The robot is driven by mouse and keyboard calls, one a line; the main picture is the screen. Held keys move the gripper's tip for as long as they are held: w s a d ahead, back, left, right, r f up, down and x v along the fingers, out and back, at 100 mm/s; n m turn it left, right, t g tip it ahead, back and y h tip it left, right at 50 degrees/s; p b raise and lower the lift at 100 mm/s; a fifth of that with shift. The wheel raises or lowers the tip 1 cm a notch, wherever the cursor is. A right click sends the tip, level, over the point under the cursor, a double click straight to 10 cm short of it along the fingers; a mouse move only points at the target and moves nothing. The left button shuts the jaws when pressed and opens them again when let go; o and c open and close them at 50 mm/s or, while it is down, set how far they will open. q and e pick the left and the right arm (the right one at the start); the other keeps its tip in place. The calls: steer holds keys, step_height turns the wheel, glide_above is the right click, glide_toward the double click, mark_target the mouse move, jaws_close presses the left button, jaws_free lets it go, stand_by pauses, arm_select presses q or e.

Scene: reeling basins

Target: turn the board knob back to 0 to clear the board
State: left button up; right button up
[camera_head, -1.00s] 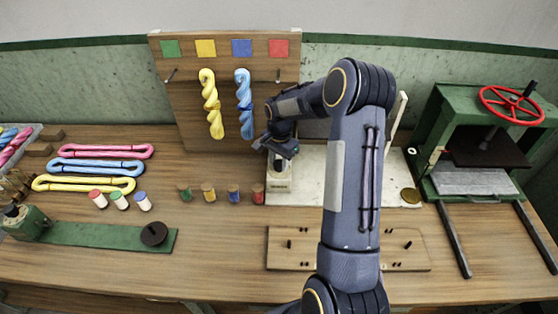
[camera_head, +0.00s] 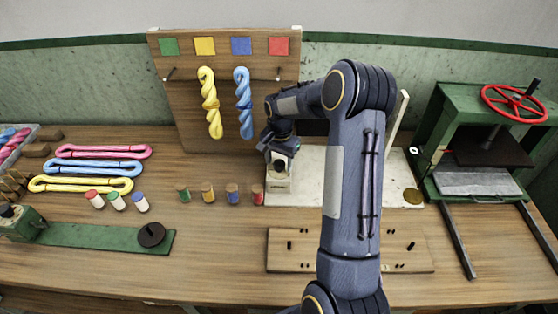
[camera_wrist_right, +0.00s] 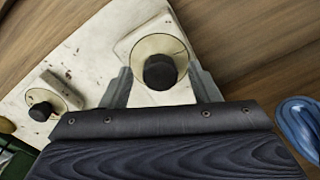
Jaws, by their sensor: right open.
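The pale board (camera_head: 308,160) lies on the bench behind my right arm. At its left end a cream block (camera_head: 278,186) carries a black knob (camera_head: 279,165) on a round dial. In the right wrist view this black knob (camera_wrist_right: 160,72) shows between the two fingers of my right gripper (camera_wrist_right: 161,78), which stand apart on either side of it. Contact cannot be seen. In the head view the right gripper (camera_head: 276,150) is at that knob. A second black knob (camera_wrist_right: 40,111) shows at the left of the wrist view. Dial markings are unreadable. My left gripper is out of view.
A wooden panel (camera_head: 185,100) with yellow (camera_head: 210,105) and blue (camera_head: 243,105) skeins stands behind. Small coloured-top bobbins (camera_head: 207,193) stand left of the knob. A green press (camera_head: 432,130) is at right, a pegged plank (camera_head: 345,262) in front.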

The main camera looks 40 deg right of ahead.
mark_target(280, 163)
step_height(280, 163, up, 7)
steer(key=shift+d+f+b, duration=0.1)
steer(key=shift+b, duration=0.65)
steer(key=shift+s+r, duration=0.1)
steer(key=shift+r, duration=0.4)
steer(key=shift+r, duration=0.15)
steer(key=s+a+r+n+t+y, duration=0.25)
steer(key=s+a+r+n, duration=0.35)
steer(key=s+a+r, duration=0.45)
steer(key=s+a+f+n+t, duration=0.1)
steer(key=s+a+f+n, duration=0.1)
steer(key=s+a, duration=0.3)
steer(key=s+a+f+n+t+y, duration=0.1)
steer(key=s+a, duration=0.4)
steer(key=s, duration=0.5)
steer(key=f+n, duration=0.1)
steer(key=n, duration=0.1)
steer(key=shift+a+n+t, duration=0.2)
steer(key=shift+n+t, duration=0.1)
steer(key=shift+t, duration=0.05)
